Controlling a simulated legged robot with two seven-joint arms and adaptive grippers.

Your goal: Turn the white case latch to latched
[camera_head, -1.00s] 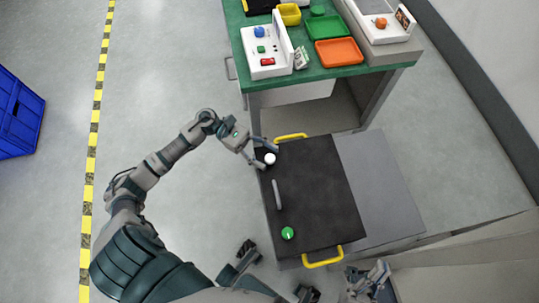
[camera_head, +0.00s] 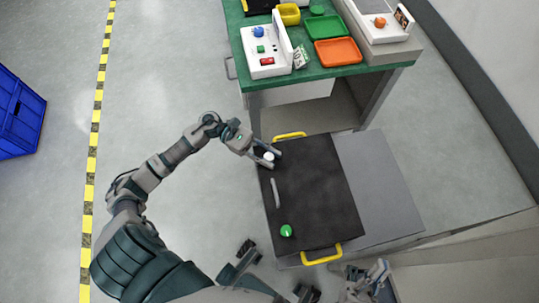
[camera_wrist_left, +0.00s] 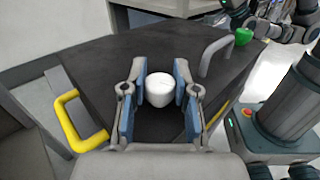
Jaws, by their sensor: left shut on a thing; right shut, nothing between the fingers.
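The white case latch (camera_head: 269,156) is a round white knob at the far left corner of the black case lid (camera_head: 315,185). It also shows in the left wrist view (camera_wrist_left: 160,88). My left gripper (camera_head: 268,158) reaches over that corner and is shut on the white latch, with one blue-padded finger on each side of it in the left wrist view (camera_wrist_left: 160,100). Any mark showing the latch's angle is too small to read. My right gripper (camera_head: 376,270) is shut and empty near the bottom edge, in front of the case and away from the latch.
A green knob (camera_head: 286,231) sits at the lid's near left, with a grey handle (camera_head: 276,193) between the knobs. Yellow handles (camera_head: 322,255) stick out at the case ends. A green workbench (camera_head: 330,68) with trays stands beyond.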

